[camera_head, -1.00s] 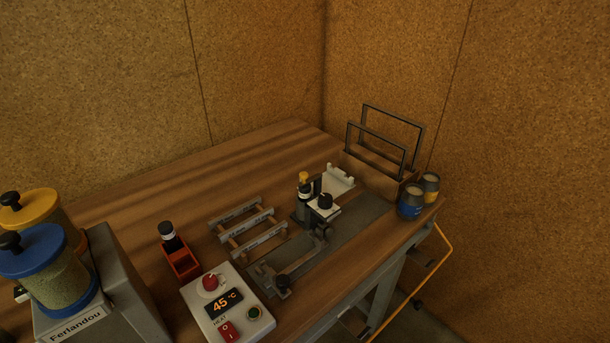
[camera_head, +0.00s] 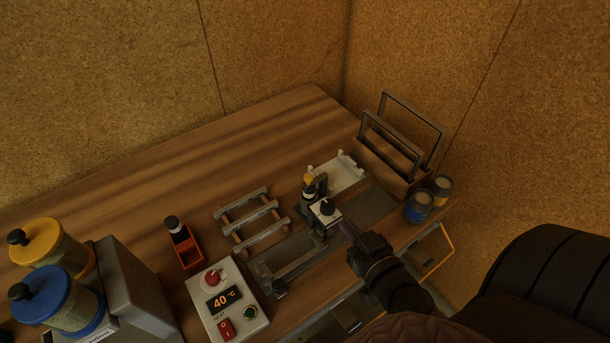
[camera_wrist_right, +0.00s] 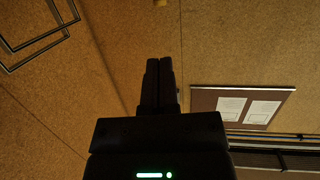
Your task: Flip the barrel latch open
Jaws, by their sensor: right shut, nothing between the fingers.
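A small upright device (camera_head: 325,211) with a white block, a black knob and a yellow-topped dark cylinder (camera_head: 309,188) stands on a grey rail plate (camera_head: 371,208) on the bench. A long grey bar (camera_head: 298,267) with a dark knob at its near end runs from its foot. I cannot tell which part is the barrel latch. My right gripper (camera_head: 347,228) is shut and empty, to the right of the device and apart from it in the picture. Its closed fingers (camera_wrist_right: 159,66) point at the walls in the right wrist view. My left gripper is not in view.
Two wire frames (camera_head: 412,104) stand in a wooden holder, with two small cans (camera_head: 418,206) beside it. A slatted rack (camera_head: 252,222), a red box (camera_head: 186,246), a heat controller (camera_head: 228,304) and lidded jars (camera_head: 62,302) lie left. The bench's back left is clear.

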